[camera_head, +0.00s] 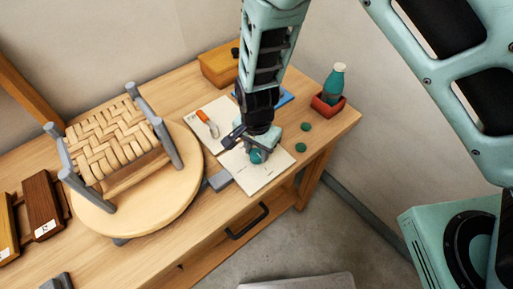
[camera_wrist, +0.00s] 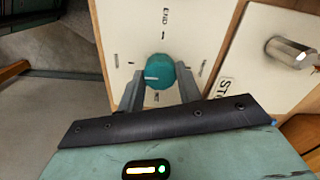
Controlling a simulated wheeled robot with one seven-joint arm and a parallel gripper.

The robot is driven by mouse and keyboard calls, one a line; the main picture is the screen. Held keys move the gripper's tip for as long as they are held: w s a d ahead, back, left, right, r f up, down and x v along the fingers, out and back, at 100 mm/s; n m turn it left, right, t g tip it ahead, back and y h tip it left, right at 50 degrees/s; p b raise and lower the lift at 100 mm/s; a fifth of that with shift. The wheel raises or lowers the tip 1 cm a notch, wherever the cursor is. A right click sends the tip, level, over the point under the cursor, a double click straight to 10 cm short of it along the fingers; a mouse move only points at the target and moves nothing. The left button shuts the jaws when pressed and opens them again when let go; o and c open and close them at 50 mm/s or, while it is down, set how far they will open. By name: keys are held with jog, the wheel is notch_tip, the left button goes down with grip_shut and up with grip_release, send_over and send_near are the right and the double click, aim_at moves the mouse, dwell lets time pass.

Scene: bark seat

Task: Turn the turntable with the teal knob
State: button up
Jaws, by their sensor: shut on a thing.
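The teal knob (camera_wrist: 160,71) stands on a white panel (camera_wrist: 120,30) with the word END and tick marks around it. A pale line shows on the knob. My gripper (camera_wrist: 158,84) is shut on the knob, a finger on each side. In the head view my gripper (camera_head: 257,153) points down at the panel, and the knob (camera_head: 258,157) is partly hidden. The round wooden turntable (camera_head: 185,190) is to the left. It carries a small grey-legged stool with a woven bark seat (camera_head: 113,143).
A second white sheet or panel with an orange-handled tool (camera_head: 207,121) lies behind my gripper. A teal bottle (camera_head: 334,82) stands in a red tray (camera_head: 328,107). Green discs (camera_head: 303,127), a yellow-brown box (camera_head: 220,66) and dark wooden blocks (camera_head: 42,205) are also on the bench.

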aim_at(257, 153)
dwell(0.4)
jog(key=o, duration=1)
jog(key=shift+r, duration=0.1)
notch_tip(257, 153, up, 17)
jog(key=shift+r+b, duration=0.15)
jog(key=shift+b, duration=0.75)
jog(key=s+d+r+n, duration=0.1)
jog(key=s+d+n, duration=0.2)
jog(key=s+n, duration=0.2)
jog(key=s+d+r+n, duration=0.2)
jog(key=s+d+n, duration=0.1)
jog(key=s+n, duration=0.2)
jog(key=s+d+r+n, duration=0.2)
jog(key=s+d+n, duration=0.2)
jog(key=s, duration=0.4)
jog(key=shift+d+r+n+y, duration=0.1)
jog(key=shift+n+y, duration=0.2)
jog(key=shift+n, duration=0.3)
